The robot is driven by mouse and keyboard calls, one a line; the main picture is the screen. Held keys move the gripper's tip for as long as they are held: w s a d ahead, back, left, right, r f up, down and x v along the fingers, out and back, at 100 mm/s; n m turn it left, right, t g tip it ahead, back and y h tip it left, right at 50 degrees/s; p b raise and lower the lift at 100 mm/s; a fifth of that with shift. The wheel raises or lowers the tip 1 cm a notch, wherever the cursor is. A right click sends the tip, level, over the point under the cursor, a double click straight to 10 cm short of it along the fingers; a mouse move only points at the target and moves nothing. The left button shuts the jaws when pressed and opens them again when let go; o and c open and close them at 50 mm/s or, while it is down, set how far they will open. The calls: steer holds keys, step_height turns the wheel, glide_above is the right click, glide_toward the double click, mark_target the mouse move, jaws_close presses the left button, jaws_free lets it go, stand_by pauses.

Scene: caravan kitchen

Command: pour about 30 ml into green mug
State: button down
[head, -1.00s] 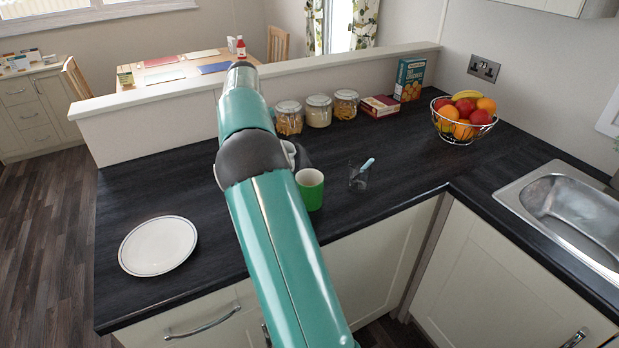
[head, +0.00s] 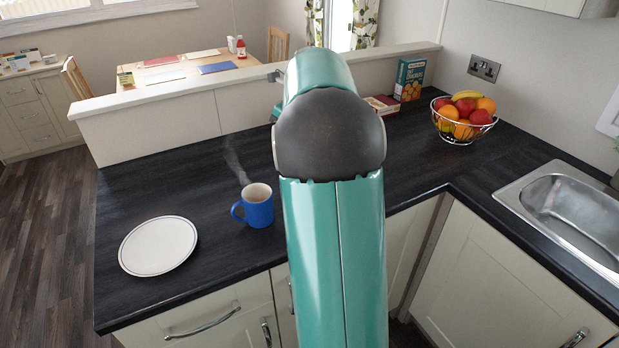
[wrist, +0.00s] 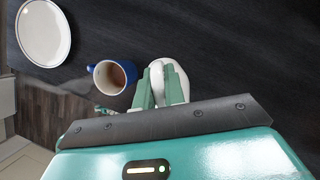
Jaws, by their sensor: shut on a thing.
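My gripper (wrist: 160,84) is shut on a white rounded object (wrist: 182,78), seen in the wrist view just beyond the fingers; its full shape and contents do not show. A blue mug (head: 259,208) stands upright on the dark worktop, with steam rising near it. It also shows in the wrist view (wrist: 93,70), left of the gripper, with brown liquid inside. The green mug is not visible in either current view; my arm covers the part of the worktop where it stood. In the head view my gripper and the object it holds are hidden behind my arm.
A white plate (head: 158,246) lies on the worktop at left. A fruit bowl (head: 463,134), a cracker box (head: 409,80) and a sink (head: 572,207) are to the right. A low ledge (head: 160,102) borders the back. Worktop between plate and ledge is clear.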

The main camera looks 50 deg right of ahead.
steer(key=shift+s+d+t, duration=0.1)
steer(key=shift+s+t, duration=0.15)
steer(key=shift+t, duration=0.35)
steer(key=shift+s+f+t+y, duration=0.25)
steer(key=shift+s+t+y, duration=0.15)
steer(key=shift+t, duration=0.7)
steer(key=shift+r, duration=0.1)
steer(key=shift+w+r+t, duration=0.1)
steer(key=shift+w+t, duration=0.15)
steer(key=shift+t, duration=0.15)
steer(key=shift+w+a, duration=0.35)
steer(key=shift+w, duration=0.2)
steer(key=shift+w+r, duration=0.1)
stand_by(0.3)
